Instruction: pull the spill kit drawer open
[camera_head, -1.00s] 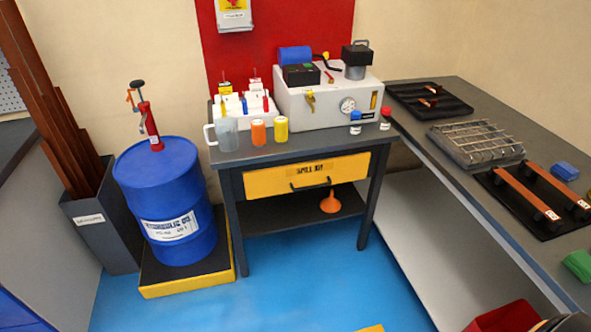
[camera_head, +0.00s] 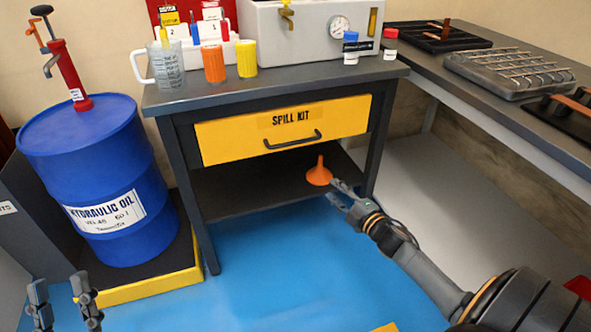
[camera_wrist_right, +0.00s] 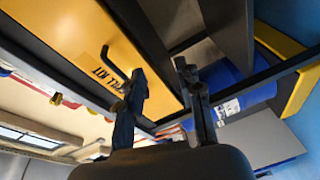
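The yellow spill kit drawer (camera_head: 284,130) is shut under the grey bench top, with a dark bar handle (camera_head: 293,141) across its front. My right gripper (camera_head: 338,194) is open and empty, below and to the right of the handle, near the lower shelf. In the right wrist view, the drawer (camera_wrist_right: 95,45) and its handle (camera_wrist_right: 113,62) show beyond the open right fingers (camera_wrist_right: 160,80); the handle is apart from them. My left gripper (camera_head: 62,290) is open and empty at the lower left, in front of the drum's pallet.
An orange funnel (camera_head: 319,174) sits on the lower shelf (camera_head: 250,190) near my right gripper. A blue oil drum (camera_head: 100,180) stands left of the bench on a yellow-edged pallet (camera_head: 150,283). Bottles and a jug (camera_head: 166,66) stand on the bench top.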

